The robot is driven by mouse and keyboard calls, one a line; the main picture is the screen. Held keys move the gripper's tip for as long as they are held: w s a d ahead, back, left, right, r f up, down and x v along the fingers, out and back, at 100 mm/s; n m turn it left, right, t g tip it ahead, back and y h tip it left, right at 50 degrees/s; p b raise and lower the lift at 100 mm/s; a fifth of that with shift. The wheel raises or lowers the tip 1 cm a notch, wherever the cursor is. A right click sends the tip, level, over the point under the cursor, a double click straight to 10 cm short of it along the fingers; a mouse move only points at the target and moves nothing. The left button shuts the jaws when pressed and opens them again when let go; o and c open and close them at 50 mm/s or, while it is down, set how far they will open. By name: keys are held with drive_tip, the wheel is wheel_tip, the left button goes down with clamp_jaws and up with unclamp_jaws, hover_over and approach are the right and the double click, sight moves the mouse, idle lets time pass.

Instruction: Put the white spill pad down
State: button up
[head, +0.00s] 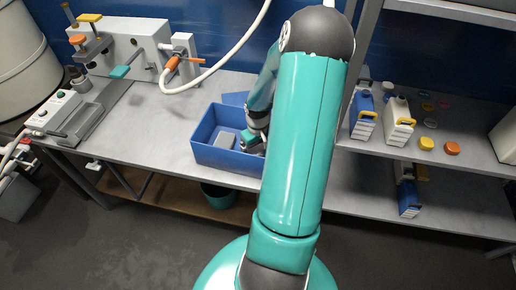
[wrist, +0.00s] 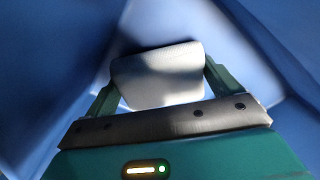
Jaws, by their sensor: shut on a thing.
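The white spill pad (wrist: 158,72) shows in the wrist view between the two green fingers of my gripper (wrist: 160,88). The fingers are shut on its left and right sides. Blue walls surround the pad and fingers in that view. In the head view my gripper (head: 254,141) is down inside the blue bin (head: 225,158) on the bench, near its right side. The pad in my gripper is hidden there by my arm. I cannot tell whether the pad touches the bin floor.
Left are a white apparatus (head: 130,48) with a hose (head: 222,62) and a control box (head: 56,110). Right, a shelf holds blue and white jugs (head: 398,122) and orange caps (head: 452,148). Bench (head: 150,120) left of the bin is clear.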

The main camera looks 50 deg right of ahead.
sight(257, 148)
drive_tip(key=shift+s+f, duration=0.1)
drive_tip(key=shift+f, duration=0.25)
drive_tip(key=o, duration=0.8)
drive_tip(key=shift+f, duration=0.15)
drive_tip(key=shift+o, duration=0.2)
drive_tip(key=shift+a, duration=0.15)
drive_tip(key=shift+f, duration=0.1)
drive_tip(key=shift+r, duration=0.45)
wheel_tip(257, 148, up, 12)
drive_tip(key=shift+r, duration=0.15)
drive_tip(key=shift+w, duration=0.2)
